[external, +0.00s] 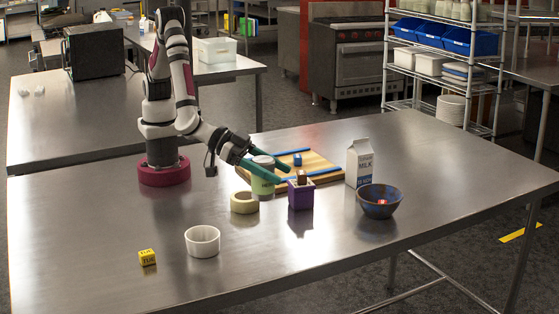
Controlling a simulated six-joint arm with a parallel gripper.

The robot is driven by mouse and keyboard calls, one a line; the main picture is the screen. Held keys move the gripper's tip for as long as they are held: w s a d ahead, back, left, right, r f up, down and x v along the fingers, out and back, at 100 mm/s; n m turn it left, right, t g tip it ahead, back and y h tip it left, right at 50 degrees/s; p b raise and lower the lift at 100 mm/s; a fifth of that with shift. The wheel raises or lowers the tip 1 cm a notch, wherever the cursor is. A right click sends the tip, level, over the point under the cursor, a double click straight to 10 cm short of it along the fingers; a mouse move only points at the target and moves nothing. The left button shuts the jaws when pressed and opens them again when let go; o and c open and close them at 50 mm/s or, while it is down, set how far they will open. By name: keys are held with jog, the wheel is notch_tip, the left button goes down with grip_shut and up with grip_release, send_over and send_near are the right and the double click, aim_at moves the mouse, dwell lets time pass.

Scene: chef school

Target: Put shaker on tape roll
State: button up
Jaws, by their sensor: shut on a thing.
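The shaker (263,188) is a pale green and white canister with a light top, upright between the dark green fingers of my gripper (286,175). One finger crosses its front and the other passes behind its upper part. My gripper is shut on it. The tape roll (244,203) is a cream ring lying flat on the steel table, just left of and nearer the camera than the shaker. I cannot tell whether the shaker's base touches the table.
A purple container (300,196) holding a brown block stands close to the fingertips. Behind are a wooden board (318,163) with blue strips and a milk carton (360,164). A blue bowl (379,207) is right. A white ramekin (203,241) and yellow cube (147,257) are front left.

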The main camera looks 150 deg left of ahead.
jog(key=s+d+r+n+g+y, duration=0.15)
jog(key=s+d+n+g, duration=0.25)
jog(key=s, duration=0.6)
jog(key=s+d+r+n+g+y, duration=0.1)
jog(key=s+d+n+g+y, duration=0.2)
jog(key=s, duration=0.8)
jog(key=a+f, duration=0.6)
jog(key=a, duration=0.1)
jog(key=a+f, duration=0.4)
jog(key=shift+w+a+f, duration=0.1)
jog(key=shift+w+a, duration=0.1)
jog(key=shift+w, duration=0.1)
jog(key=shift+f+h, duration=0.25)
jog(key=shift+f, duration=0.05)
jog(key=o, duration=1.5)
jog(key=shift+f, duration=0.1)
jog(key=shift+o, duration=0.2)
